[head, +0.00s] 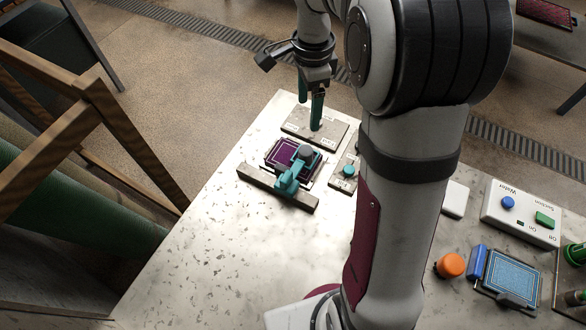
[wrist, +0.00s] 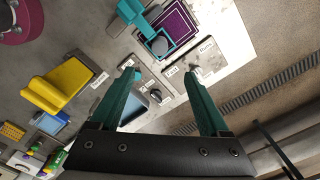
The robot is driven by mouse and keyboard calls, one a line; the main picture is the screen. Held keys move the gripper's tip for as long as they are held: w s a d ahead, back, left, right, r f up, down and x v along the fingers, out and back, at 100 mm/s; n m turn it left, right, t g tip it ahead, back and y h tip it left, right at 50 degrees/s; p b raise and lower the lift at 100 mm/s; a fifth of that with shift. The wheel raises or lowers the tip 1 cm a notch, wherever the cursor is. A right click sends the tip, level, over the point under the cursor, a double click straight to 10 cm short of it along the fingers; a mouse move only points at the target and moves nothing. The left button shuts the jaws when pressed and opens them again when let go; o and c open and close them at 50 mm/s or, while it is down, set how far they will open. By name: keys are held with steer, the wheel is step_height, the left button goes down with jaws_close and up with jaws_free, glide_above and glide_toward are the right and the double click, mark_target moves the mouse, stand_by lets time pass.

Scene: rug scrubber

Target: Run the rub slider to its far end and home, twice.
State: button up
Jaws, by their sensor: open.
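A grey labelled plate (head: 332,133) lies at the far end of the table, just beyond the teal scrubber. The wrist view shows the plate (wrist: 212,56) with a small pale knob (wrist: 196,73) by its labels. The teal scrubber arm (head: 291,175) with a grey round head rests over a purple rug patch (head: 279,153); the patch also shows in the wrist view (wrist: 180,24). My gripper (head: 310,110) is open and empty above the labelled plate. In the wrist view, its right fingertip appears near the knob.
A second plate with a dark knob (wrist: 155,96) adjoins the first. A yellow block (wrist: 68,80) stands to its left in the wrist view. A white Water and Suction box (head: 520,213), an orange knob (head: 450,265) and a blue pad (head: 514,276) are at right. The near-left tabletop is clear.

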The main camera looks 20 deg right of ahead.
mark_target(286, 176)
steer(key=shift+s+a, duration=0.1)
steer(key=shift+a, duration=0.1)
steer(key=shift+c, duration=0.9)
steer(key=s+a+n, duration=0.2)
steer(key=n, duration=0.1)
steer(key=s+a+r+n, duration=0.1)
steer(key=s+a+n, duration=0.1)
steer(key=s+a+r+n, duration=0.1)
steer(key=s+a+n, duration=0.1)
steer(key=n, duration=0.1)
steer(key=shift+s+a+n, duration=0.15)
steer(key=shift+n, duration=0.15)
steer(key=shift+c, duration=1.3)
step_height(286, 176, down, 16)
steer(key=shift+s+r, duration=0.1)
steer(key=shift+r, duration=0.05)
jaws_close()
